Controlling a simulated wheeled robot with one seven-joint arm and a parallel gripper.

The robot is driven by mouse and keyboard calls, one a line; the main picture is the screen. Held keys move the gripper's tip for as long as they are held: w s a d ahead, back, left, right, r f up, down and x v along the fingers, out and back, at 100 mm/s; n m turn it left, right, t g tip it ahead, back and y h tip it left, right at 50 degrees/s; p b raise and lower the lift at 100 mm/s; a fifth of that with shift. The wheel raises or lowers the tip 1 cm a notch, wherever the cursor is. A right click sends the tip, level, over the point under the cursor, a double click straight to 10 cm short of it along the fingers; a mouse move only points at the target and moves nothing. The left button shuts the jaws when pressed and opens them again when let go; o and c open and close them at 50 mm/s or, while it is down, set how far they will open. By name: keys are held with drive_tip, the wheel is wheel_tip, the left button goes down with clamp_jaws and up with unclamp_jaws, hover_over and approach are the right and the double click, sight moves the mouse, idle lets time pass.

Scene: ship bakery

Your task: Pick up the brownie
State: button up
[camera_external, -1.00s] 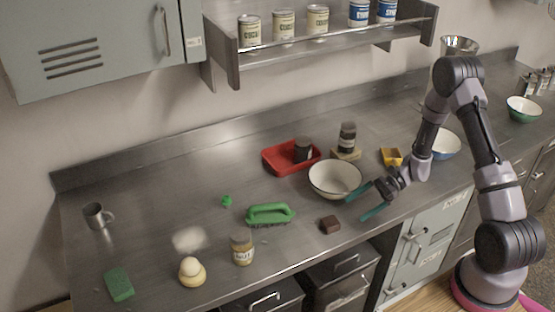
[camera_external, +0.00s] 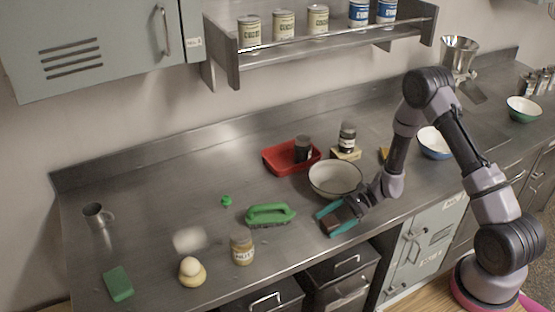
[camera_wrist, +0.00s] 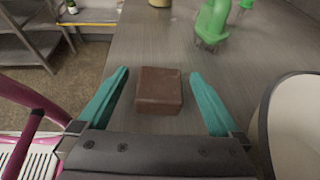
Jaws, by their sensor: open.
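The brownie (camera_wrist: 158,91) is a small dark brown block on the steel counter. In the wrist view it lies between the two teal fingers of my gripper (camera_wrist: 158,98), with a gap on each side, nearer the left finger. In the external view my gripper (camera_external: 331,219) is low over the counter near its front edge, its fingers on either side of the brownie (camera_external: 331,222), which is partly hidden. My gripper is open and holds nothing.
A white bowl (camera_external: 335,178) stands close behind my gripper and shows at the right of the wrist view (camera_wrist: 292,120). A green brush (camera_external: 269,214) and a jar (camera_external: 242,247) are to the left. A red tray (camera_external: 283,159) is farther back. The counter's front edge is close.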

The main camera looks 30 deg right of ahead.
drive_tip(key=c, duration=1.4)
